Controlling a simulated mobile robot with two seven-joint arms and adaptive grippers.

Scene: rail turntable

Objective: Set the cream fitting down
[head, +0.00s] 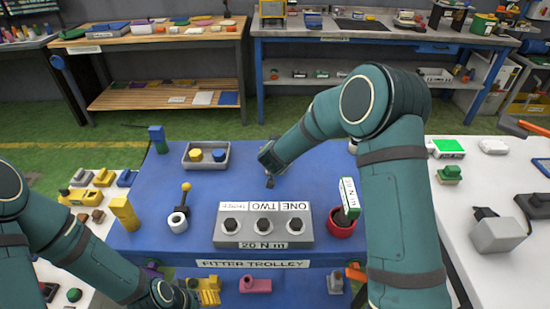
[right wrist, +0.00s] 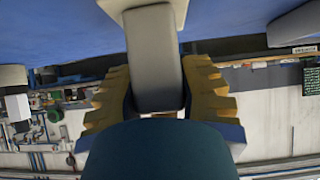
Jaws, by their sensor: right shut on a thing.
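The cream fitting (right wrist: 153,50) fills the middle of the right wrist view. It has a pale grey-cream bar with a wider cream part at the picture's top edge. The ridged yellow fingers of my right gripper (right wrist: 157,85) are shut on the bar from both sides. The blue trolley top (right wrist: 60,28) shows beyond it; I cannot tell whether the fitting touches it. In the head view my right wrist is over the middle of the trolley, and the fitting cannot be made out. My left gripper (head: 207,289) is low at the trolley's front edge; its finger gap is unclear.
A grey block with three sockets (head: 263,241) lies on the trolley front. A red cup (head: 341,229) with a labelled piece stands right of it, a white ring with a yellow-knobbed rod (head: 179,220) left. A grey tray (head: 206,165) holds yellow and blue pieces behind.

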